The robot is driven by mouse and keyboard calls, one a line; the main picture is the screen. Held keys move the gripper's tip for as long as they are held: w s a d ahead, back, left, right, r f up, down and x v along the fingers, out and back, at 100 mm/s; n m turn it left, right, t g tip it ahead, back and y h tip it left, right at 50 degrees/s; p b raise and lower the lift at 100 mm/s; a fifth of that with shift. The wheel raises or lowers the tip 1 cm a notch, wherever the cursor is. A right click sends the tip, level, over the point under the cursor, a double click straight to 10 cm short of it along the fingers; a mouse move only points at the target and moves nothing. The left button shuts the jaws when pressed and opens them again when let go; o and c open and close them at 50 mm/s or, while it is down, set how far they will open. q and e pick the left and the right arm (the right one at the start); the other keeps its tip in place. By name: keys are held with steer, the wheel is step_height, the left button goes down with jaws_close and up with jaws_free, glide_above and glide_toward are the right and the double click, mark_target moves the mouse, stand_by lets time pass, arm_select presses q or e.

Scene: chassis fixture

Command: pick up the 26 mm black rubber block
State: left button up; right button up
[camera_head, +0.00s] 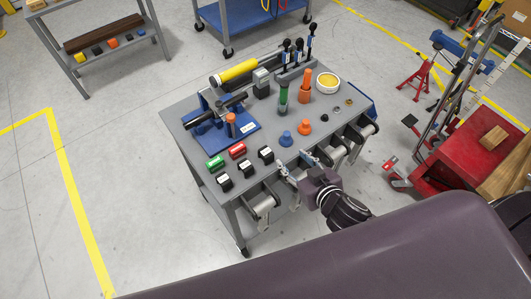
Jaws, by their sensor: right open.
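Three black blocks with pale labels lie near the front left of the grey table: one at the right (265,154), one in the middle (245,168) and one at the left (223,182). The labels are too small to read, so I cannot tell which is the 26 mm block. My right gripper (297,167) is open at the table's front edge, to the right of the black blocks and apart from them. Its fingers are small and partly confused with the fixtures behind. My left gripper is not in view.
A red block (237,150) and a green block (215,163) lie behind the black ones. Metal cylinders (263,205) hang along the front edge.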

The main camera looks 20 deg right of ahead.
mark_target(270, 156)
steer(key=a+y, duration=0.1)
steer(key=a+n+y, duration=0.1)
steer(key=a+y, duration=0.1)
steer(key=shift+w+a+r+n, duration=0.2)
steer(key=shift+w+n, duration=0.05)
steer(key=shift+n, duration=0.15)
steer(key=shift+w+a+t, duration=0.1)
steer(key=shift+a+t, duration=0.05)
steer(key=shift+t, duration=0.15)
steer(key=shift+a+p+x, duration=0.2)
steer(key=shift+p+x, duration=0.65)
steer(key=shift+x, duration=2.9)
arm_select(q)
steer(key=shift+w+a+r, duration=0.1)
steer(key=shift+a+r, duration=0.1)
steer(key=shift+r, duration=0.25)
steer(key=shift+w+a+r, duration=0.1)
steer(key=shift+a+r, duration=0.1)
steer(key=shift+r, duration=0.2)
arm_select(e)
steer(key=shift+f, duration=0.2)
jaws_close()
steer(key=shift+r, duration=0.1)
